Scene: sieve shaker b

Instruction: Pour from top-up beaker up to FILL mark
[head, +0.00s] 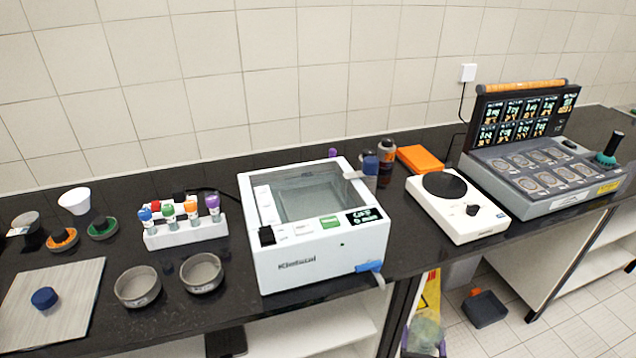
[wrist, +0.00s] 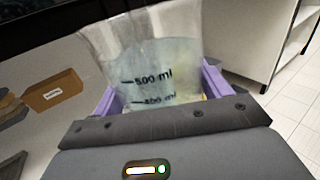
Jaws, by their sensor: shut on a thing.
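The clear beaker (wrist: 140,45) is between the purple fingers of my gripper (wrist: 160,88) in the wrist view. My gripper is shut on it. Its wall shows 500 ml and 400 ml marks, and pale greenish liquid shows inside. In the head view, a pale green translucent shape (head: 425,333) with purple edges low at the bottom, in front of the counter, looks like the same beaker in my gripper. The white bath (head: 310,268) stands on the counter with an open-looking glassy tank top (head: 308,200). I cannot make out a FILL mark.
A blue-handled tap (head: 370,267) juts from the bath's front right. Left are a tube rack (head: 185,234) and two sieves (head: 138,287) (head: 202,272). Bottles (head: 387,157) stand behind the bath. A white hotplate (head: 458,212) and a grey console (head: 545,180) are right.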

